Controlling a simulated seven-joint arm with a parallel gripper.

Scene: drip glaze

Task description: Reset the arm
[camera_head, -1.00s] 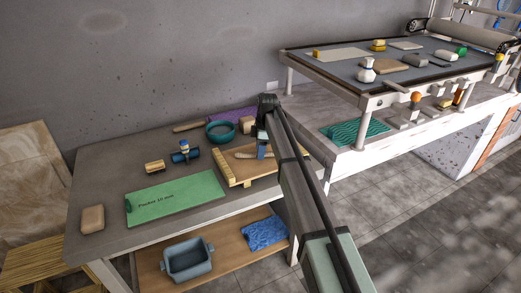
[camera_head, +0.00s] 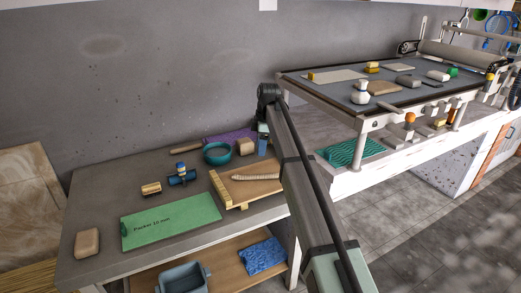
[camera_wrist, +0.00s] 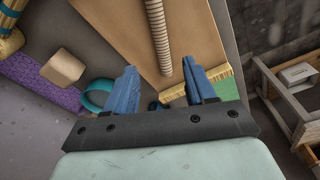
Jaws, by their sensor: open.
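My gripper (camera_head: 262,142) hangs above the back right of the grey worktable, open and empty. In the wrist view its two blue fingers (camera_wrist: 160,72) stand apart with nothing between them. Below lies a wooden board (camera_head: 268,187) with a yellowish wooden strip (camera_head: 221,190) along its left edge. A pale, ribbed, rod-like piece (camera_head: 256,177) lies on the board; it also shows in the wrist view (camera_wrist: 158,35). My arm hides the board's right side in the head view.
A teal bowl (camera_head: 217,153), beige block (camera_head: 245,146) and purple cloth (camera_head: 229,135) sit near the gripper. A green mat (camera_head: 170,221) lies in front, with a blue roller (camera_head: 182,179) behind it. A raised slab table (camera_head: 330,89) stands to the right.

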